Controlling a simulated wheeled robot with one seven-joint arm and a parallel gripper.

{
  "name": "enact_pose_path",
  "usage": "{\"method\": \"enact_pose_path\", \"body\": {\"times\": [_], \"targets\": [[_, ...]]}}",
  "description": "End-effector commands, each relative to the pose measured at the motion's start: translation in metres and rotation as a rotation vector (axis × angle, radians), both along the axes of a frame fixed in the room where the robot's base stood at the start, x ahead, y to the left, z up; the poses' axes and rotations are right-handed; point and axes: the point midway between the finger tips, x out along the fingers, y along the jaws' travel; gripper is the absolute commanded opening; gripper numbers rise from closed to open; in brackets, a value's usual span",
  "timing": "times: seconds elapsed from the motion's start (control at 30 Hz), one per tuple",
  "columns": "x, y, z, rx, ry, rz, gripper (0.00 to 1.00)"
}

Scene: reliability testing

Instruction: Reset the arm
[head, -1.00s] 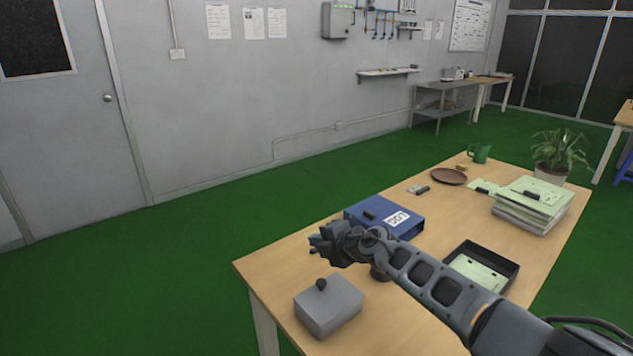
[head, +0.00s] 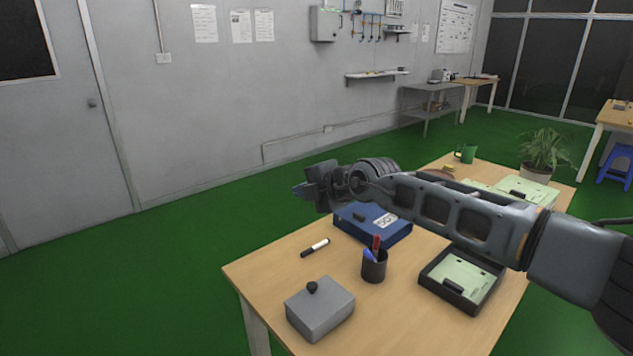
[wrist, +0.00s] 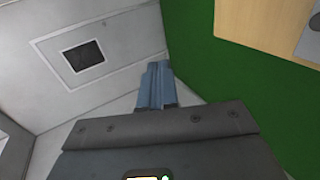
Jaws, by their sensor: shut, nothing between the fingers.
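My arm reaches in from the right in the head view, raised above the table (head: 265,270). My gripper (head: 303,190) is at its left end, up in the air over the far left edge of the table. In the wrist view the fingers of my gripper (wrist: 156,85) are together with nothing between them. Behind them are the grey wall and door and the green floor. The arm hides part of the table's far half.
Open green floor (head: 150,270) lies to the left.

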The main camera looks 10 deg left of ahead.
Motion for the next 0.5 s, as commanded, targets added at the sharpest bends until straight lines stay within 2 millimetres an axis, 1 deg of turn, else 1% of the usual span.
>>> {"method": "enact_pose_path", "body": {"times": [0.07, 0.17, 0.2, 0.27, 0.3, 0.37, 0.4, 0.5], "targets": [[-0.016, 0.012, -0.011, 0.036, 0.033, 0.02, 0.0], [-0.049, 0.037, -0.032, 0.122, 0.099, 0.06, 0.0], [-0.067, 0.049, -0.04, 0.168, 0.133, 0.078, 0.0], [-0.095, 0.067, -0.05, 0.247, 0.185, 0.103, 0.0], [-0.113, 0.077, -0.055, 0.301, 0.218, 0.118, 0.0], [-0.138, 0.09, -0.059, 0.382, 0.267, 0.135, 0.0], [-0.155, 0.097, -0.062, 0.436, 0.298, 0.145, 0.0], [-0.191, 0.11, -0.063, 0.57, 0.369, 0.156, 0.0]]}}
